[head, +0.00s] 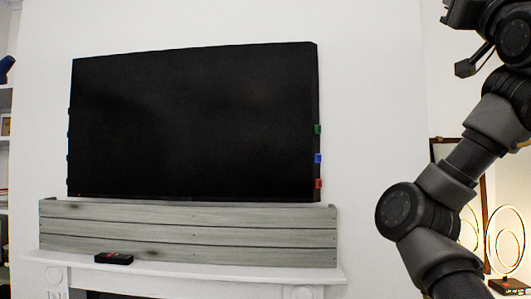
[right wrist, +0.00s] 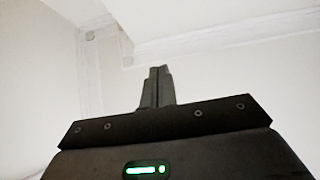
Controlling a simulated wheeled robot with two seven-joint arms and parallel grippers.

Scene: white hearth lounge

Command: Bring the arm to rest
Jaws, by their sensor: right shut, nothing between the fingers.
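My right arm (head: 445,185) is raised along the right side of the head view, bent at a dark round joint, and runs up to the top right corner. Dark parts near its far end are cut off by the top edge there. In the right wrist view my right gripper (right wrist: 160,71) points up, with its two fingers together and nothing between them. Behind it are only pale wall and ceiling surfaces. My left gripper is in neither view.
A small black box (head: 114,258) lies on the mantel. Shelves (head: 5,140) are at the left edge; a ringed lamp (head: 507,240) glows at right, behind my arm.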

